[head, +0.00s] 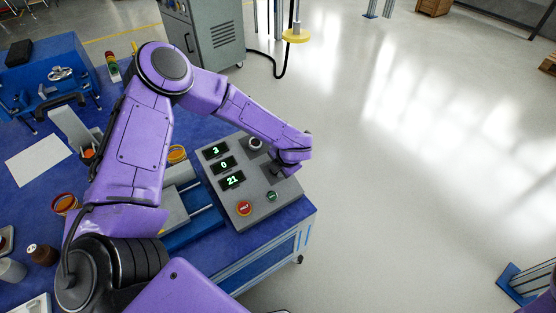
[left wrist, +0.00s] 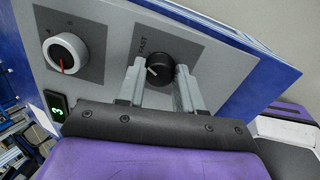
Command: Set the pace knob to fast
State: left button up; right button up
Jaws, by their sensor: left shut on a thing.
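The grey control panel (head: 222,186) stands at the blue table's right end. The black pace knob (left wrist: 160,68) sits on a dark plate with the word FAST beside it, partly covered by a finger. Its white pointer line shows on the left of its face. My left gripper (left wrist: 159,82) has its two grey fingers on either side of this knob and is shut on it. In the head view my left wrist hides most of the knob. My right gripper is not in view.
A white knob (left wrist: 64,53) with a red pointer is beside the black one. The panel also has a red button (head: 245,208), a green button (head: 271,196) and displays reading 3, 0 and 21. Open floor (head: 400,190) lies to the right.

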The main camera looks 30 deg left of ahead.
pick_arm(q)
jog(key=shift+m+p, duration=0.7)
jog(key=shift+m, duration=0.1)
jog(key=o, duration=1)
jog(key=shift+o, duration=0.2)
jog(key=p+v, duration=0.1)
jog(key=v, duration=0.9)
jog(key=shift+r, duration=0.2)
jog(key=shift+d, duration=0.1)
